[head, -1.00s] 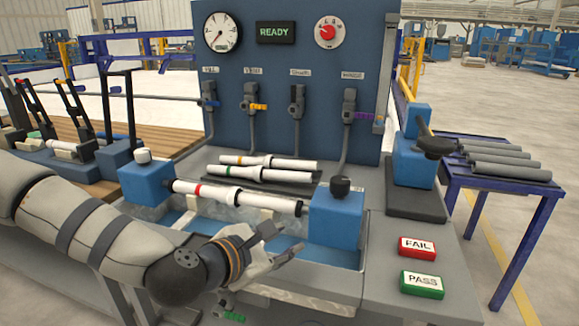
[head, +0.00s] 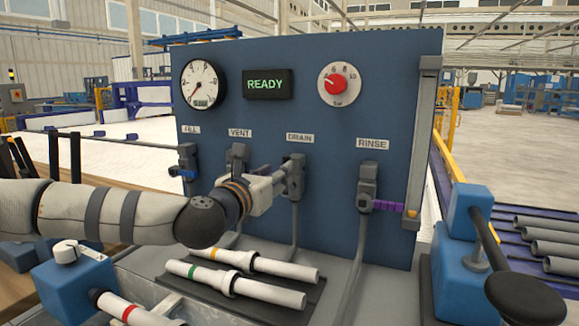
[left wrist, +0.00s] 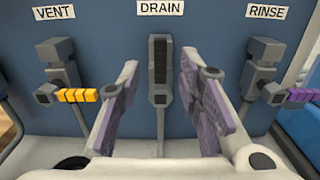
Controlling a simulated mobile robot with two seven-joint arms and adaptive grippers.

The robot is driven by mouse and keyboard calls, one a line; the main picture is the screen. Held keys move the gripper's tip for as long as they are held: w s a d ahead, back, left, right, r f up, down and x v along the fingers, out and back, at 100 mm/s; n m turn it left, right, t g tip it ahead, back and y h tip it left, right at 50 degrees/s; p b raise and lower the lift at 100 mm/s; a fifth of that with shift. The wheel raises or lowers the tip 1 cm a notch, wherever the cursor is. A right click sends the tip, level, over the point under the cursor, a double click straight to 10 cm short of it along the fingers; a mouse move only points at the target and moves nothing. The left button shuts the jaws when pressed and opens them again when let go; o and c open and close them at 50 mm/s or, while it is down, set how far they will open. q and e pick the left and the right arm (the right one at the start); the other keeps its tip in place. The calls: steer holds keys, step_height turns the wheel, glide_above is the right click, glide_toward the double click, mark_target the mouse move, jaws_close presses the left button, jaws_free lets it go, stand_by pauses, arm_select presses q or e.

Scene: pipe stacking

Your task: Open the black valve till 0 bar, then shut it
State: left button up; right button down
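The black valve (left wrist: 160,72) is under the DRAIN label on the blue panel. Its dark handle lies vertical along the pipe. In the head view the valve (head: 295,168) is partly covered by my left gripper (head: 281,186). In the left wrist view my left gripper (left wrist: 160,84) is open, one finger on each side of the valve, with visible gaps to both. The pressure gauge (head: 204,84) has its needle at the lower left; its small digits are too small to read. My right gripper is not in view.
The VENT valve (left wrist: 77,95) with a yellow handle is left of DRAIN. The RINSE valve (head: 367,190) with a purple handle is right. The FILL valve (head: 187,164) has a blue handle. White pipes (head: 240,285) lie below. A READY display (head: 268,84) is lit.

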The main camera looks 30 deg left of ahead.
arm_select(q)
steer(key=w, duration=0.6)
steer(key=shift+w+a+f, duration=0.1)
steer(key=shift+w+a, duration=0.05)
steer(key=shift+a, duration=0.05)
jaws_close()
